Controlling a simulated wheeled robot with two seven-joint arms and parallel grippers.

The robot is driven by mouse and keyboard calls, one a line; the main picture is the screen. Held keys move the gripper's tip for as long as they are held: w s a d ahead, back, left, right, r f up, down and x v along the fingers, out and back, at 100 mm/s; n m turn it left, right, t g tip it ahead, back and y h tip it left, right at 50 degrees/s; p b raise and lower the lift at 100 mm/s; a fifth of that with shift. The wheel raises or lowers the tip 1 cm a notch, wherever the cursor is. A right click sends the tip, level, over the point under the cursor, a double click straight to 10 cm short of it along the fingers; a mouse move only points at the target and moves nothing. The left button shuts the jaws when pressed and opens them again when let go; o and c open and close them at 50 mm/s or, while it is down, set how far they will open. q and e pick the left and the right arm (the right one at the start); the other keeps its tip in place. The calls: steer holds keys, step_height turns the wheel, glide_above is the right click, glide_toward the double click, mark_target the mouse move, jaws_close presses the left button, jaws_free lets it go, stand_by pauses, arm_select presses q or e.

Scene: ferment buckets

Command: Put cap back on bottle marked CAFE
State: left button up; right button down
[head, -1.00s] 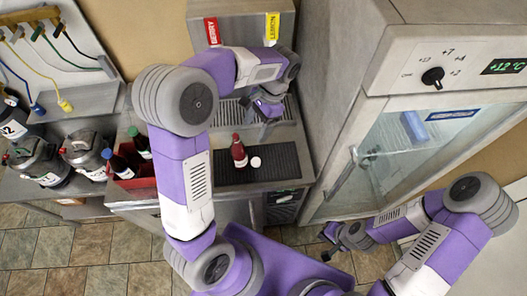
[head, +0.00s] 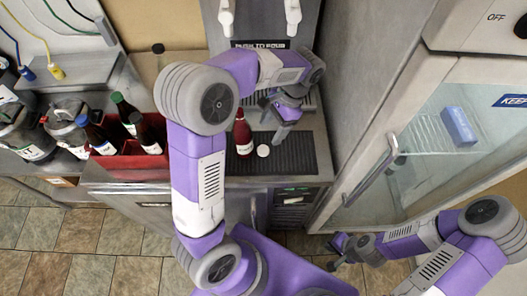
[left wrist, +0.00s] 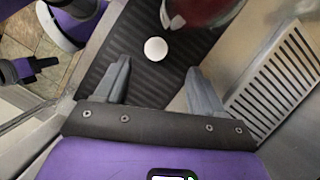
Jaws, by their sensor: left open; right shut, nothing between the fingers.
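A dark red bottle (head: 243,135) with a red neck stands upright on the black mat; its label cannot be read. A round white cap (head: 263,151) lies on the mat just right of its base. My left gripper (head: 271,130) is open and empty, to the right of the bottle and beyond the cap. In the left wrist view, the cap (left wrist: 155,49) shows beyond and between the open fingertips (left wrist: 157,70), and part of the red bottle (left wrist: 205,10) shows at the top edge. My right gripper (head: 336,258) is shut and empty, low over the floor.
A red crate (head: 130,162) with several bottles stands left of the mat. Steel jars (head: 65,130) stand further left. A dispenser with taps (head: 262,20) is behind the mat (head: 295,155), and a glass-door fridge (head: 440,150) is to the right. The mat's right part is clear.

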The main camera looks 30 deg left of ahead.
mark_target(264, 149)
arm_select(q)
steer(key=shift+b+x, duration=0.4)
steer(key=shift+x, duration=0.75)
steer(key=b+x, duration=0.1)
steer(key=x, duration=0.1)
steer(key=d+x, duration=0.1)
steer(key=x, duration=0.1)
steer(key=shift+w+f+b, duration=0.1)
steer(key=shift+f+b, duration=0.15)
steer(key=shift+b, duration=0.15)
steer(key=shift+a+f, duration=0.2)
steer(key=shift+f, duration=0.3)
steer(key=shift+c, duration=0.2)
steer(key=c, duration=1.1)
